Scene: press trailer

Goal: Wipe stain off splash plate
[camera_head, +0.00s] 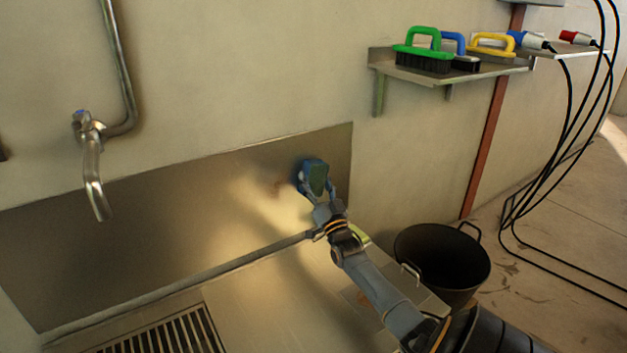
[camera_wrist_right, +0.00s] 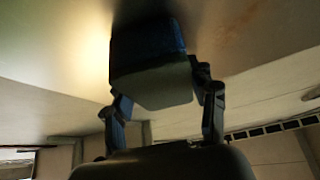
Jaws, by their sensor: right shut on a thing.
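The metal splash plate (camera_head: 150,240) covers the lower wall behind the sink counter. A faint brownish stain (camera_head: 276,188) shows on it, just left of my right gripper; a reddish-brown patch also shows on the plate in the right wrist view (camera_wrist_right: 232,32). My right gripper (camera_head: 318,192) is shut on a blue and green sponge (camera_head: 313,177), with a finger on each side of it. The sponge also shows in the right wrist view (camera_wrist_right: 150,70), at or very near the plate; I cannot tell whether it touches. My left gripper is not in view.
A tap (camera_head: 92,165) hangs on the wall at the left. A metal counter (camera_head: 270,300) with a drain grate (camera_head: 170,335) lies below the plate. A black bucket (camera_head: 440,258) stands at right. A shelf (camera_head: 400,70) holds green, blue and yellow brushes. Black cables hang farther right.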

